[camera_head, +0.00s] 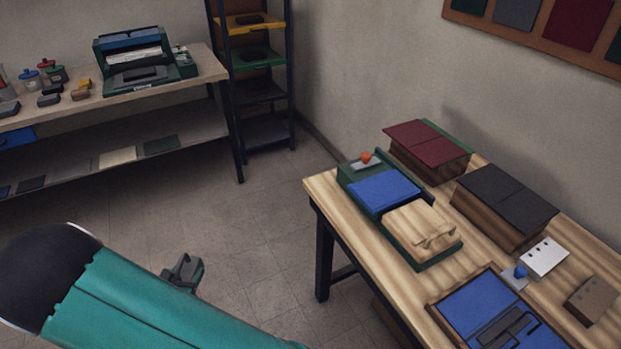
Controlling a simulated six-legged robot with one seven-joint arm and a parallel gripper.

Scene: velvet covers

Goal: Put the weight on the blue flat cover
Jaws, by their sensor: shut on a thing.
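My gripper (183,272) shows partly beyond my teal arm, low on the left over the floor and well away from the right-hand table. It is shut on a small dark grey thing that looks like the weight; its fingers and the thing are hard to tell apart. I cannot tell which blue one is the task's cover.
The wooden table (322,185) also bears a dark red-topped block (427,138), a black-topped block (507,197) and a white card (544,257). A bench (205,65) with a green machine stands at the back left, beside a dark rack (262,90). Open floor lies between.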

